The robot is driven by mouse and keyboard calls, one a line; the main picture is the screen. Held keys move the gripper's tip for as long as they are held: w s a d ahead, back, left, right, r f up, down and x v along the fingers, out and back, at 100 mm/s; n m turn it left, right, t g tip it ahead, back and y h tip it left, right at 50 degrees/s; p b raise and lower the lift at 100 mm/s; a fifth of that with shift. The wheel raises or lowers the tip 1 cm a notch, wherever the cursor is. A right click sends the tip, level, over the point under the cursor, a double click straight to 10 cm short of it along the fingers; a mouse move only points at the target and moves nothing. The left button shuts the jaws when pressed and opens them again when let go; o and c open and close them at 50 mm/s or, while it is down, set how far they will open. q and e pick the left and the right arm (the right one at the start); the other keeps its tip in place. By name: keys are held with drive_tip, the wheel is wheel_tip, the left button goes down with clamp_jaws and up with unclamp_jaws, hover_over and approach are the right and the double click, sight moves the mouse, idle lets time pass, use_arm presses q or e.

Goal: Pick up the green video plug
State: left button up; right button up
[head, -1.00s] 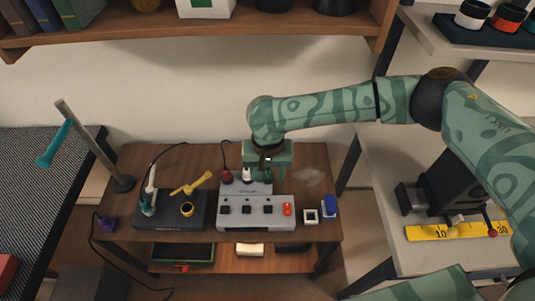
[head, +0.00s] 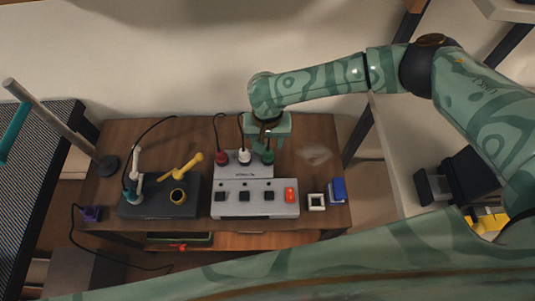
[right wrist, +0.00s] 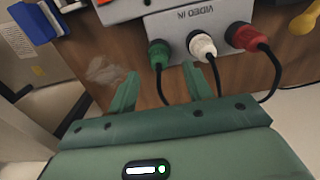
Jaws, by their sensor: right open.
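The green video plug (head: 268,156) stands in the right one of the sockets at the back of the grey switch box (head: 255,204). In the right wrist view the green plug (right wrist: 158,52) sits in the panel marked VIDEO IN, its dark cable running back between the fingers. My right gripper (head: 268,138) is just behind the plug in the head view. In the right wrist view the gripper (right wrist: 161,80) is open and empty, with the plug just beyond the gap between its fingertips. My left gripper is out of view.
The white plug (head: 244,156) and red plug (head: 222,157) stand left of the green one, close together. A dark block (head: 143,207) with a yellow-handled piece is at left. A small white frame (head: 316,202) and a blue block (head: 338,190) lie at right.

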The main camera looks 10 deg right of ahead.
sight(268, 150)
drive_tip(key=shift+f, duration=0.55)
drive_tip(key=f+b, duration=0.1)
drive_tip(key=f, duration=0.1)
drive_tip(key=f+b, duration=0.2)
drive_tip(key=shift+w+d+f, duration=0.15)
drive_tip(key=shift+w+f, duration=0.05)
drive_tip(key=shift+f, duration=0.2)
drive_tip(key=shift+r, duration=0.2)
clamp_jaws()
